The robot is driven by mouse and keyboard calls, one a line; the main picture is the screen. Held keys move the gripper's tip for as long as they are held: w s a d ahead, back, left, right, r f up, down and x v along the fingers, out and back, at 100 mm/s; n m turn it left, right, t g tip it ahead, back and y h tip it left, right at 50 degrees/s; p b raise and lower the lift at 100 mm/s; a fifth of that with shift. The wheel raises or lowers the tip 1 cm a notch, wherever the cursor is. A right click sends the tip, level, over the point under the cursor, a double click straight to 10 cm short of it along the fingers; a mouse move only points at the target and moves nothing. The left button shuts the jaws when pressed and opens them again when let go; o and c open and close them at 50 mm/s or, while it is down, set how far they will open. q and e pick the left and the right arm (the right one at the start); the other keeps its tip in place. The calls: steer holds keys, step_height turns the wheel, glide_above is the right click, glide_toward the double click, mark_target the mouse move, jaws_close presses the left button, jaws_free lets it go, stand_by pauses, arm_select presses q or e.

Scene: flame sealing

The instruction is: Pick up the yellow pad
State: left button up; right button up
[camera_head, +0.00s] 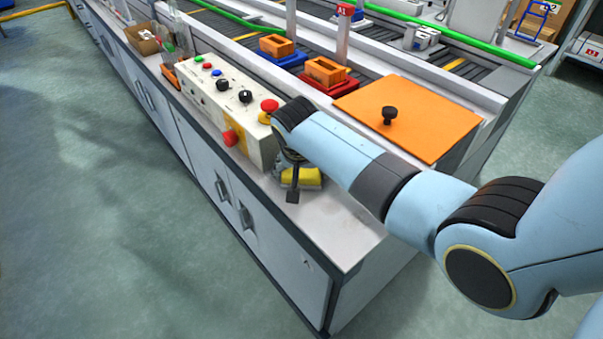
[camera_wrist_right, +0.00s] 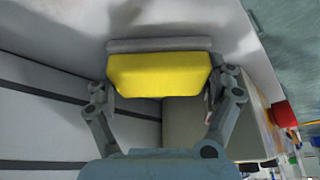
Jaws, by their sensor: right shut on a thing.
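The yellow pad (camera_head: 301,177) is at the front edge of the white counter, beside the control box, partly hidden by my right gripper (camera_head: 292,180) in the head view. In the right wrist view the yellow pad (camera_wrist_right: 160,75) lies between the two fingers of my right gripper (camera_wrist_right: 160,92), with a grey strip along its far side. The right gripper is shut on the pad, a finger at each end. I cannot tell whether the pad still touches the counter. My left gripper is not in view.
A beige control box (camera_head: 231,100) with knobs and red buttons stands close to the right gripper. An orange board (camera_head: 408,112) with a black knob lies behind my right arm. The counter's near corner (camera_head: 345,240) is clear.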

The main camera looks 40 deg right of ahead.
step_height(320, 180, up, 10)
steer(key=shift+r+p, duration=0.1)
steer(key=shift+p, duration=0.6)
